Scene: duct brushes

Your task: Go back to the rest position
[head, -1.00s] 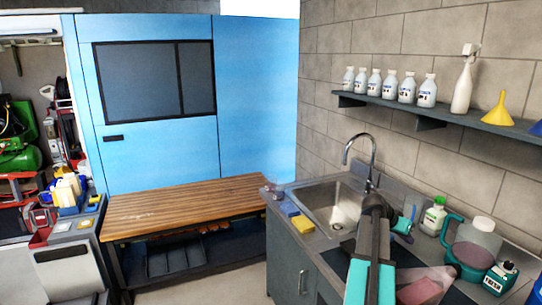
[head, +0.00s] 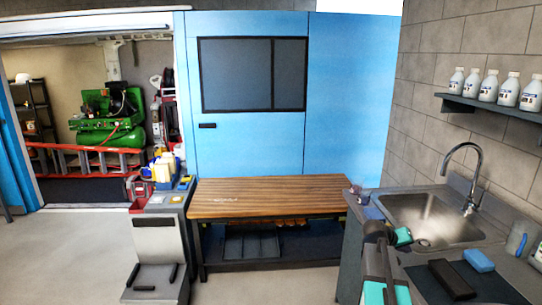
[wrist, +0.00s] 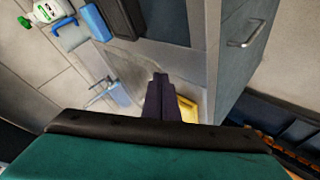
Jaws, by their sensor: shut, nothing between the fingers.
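My gripper (wrist: 161,92) shows in the wrist view as two dark fingers close together, shut and empty. It hangs above the counter by the sink. A yellow sponge (wrist: 187,108) shows just behind the fingers, partly covered by them. In the head view my arm reaches up from the bottom right, over the counter's left end. The fingers cannot be made out there.
The sink (head: 432,222) and faucet (head: 470,165) are close to my arm. A black block (head: 452,280) and blue sponge (head: 479,260) lie on the counter. A wooden bench (head: 265,197) stands left of it. Floor at far left is clear.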

